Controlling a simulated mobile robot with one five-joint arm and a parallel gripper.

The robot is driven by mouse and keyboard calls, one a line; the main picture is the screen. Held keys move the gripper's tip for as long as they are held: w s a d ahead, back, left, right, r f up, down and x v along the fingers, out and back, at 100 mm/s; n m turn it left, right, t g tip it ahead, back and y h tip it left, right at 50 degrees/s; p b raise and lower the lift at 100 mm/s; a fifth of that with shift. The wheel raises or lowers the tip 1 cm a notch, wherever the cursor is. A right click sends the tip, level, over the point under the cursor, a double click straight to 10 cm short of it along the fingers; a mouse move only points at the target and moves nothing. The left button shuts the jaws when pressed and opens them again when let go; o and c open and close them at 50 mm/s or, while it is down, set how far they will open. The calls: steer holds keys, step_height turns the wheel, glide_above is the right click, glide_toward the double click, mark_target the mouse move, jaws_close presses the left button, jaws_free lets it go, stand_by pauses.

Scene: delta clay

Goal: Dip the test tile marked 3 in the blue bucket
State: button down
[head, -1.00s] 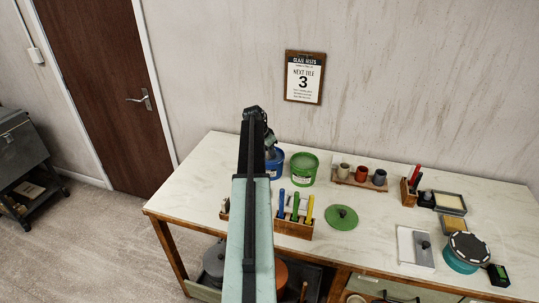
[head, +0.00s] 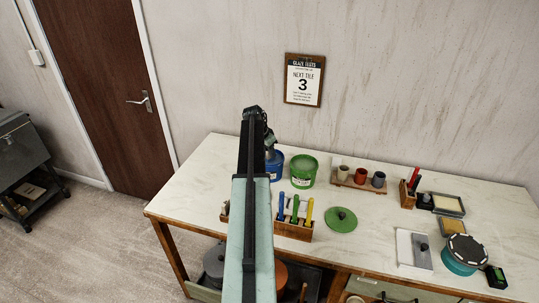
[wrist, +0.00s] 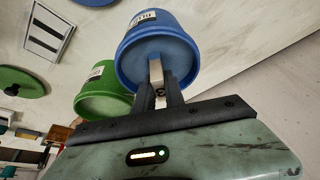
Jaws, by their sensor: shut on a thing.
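My gripper (wrist: 159,88) is shut on a pale, narrow test tile (wrist: 155,68) in the wrist view. Its number does not show. The tile stands out over the mouth of the blue bucket (wrist: 178,26), whose light blue content shows behind it; I cannot tell whether its tip touches the glaze. In the head view, the blue bucket (head: 276,168) stands at the back left of the bench, with my gripper (head: 270,153) at its rim, partly covering it. The tile is hidden there. A wall sign (head: 304,79) reads "NEXT TILE 3".
A green bucket (head: 304,172) stands close to the right of the blue one. A wooden rack (head: 294,229) with coloured handles and a green lid (head: 341,219) lie in front. A board with small cups (head: 357,181) is farther right. The wall is behind.

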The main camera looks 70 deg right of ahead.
steer(key=shift+r+p, duration=2.9)
steer(key=shift+r, duration=0.35)
step_height(320, 180, up, 3)
steer(key=p, duration=0.3)
steer(key=shift+r, duration=0.1)
steer(key=shift+s, duration=0.15)
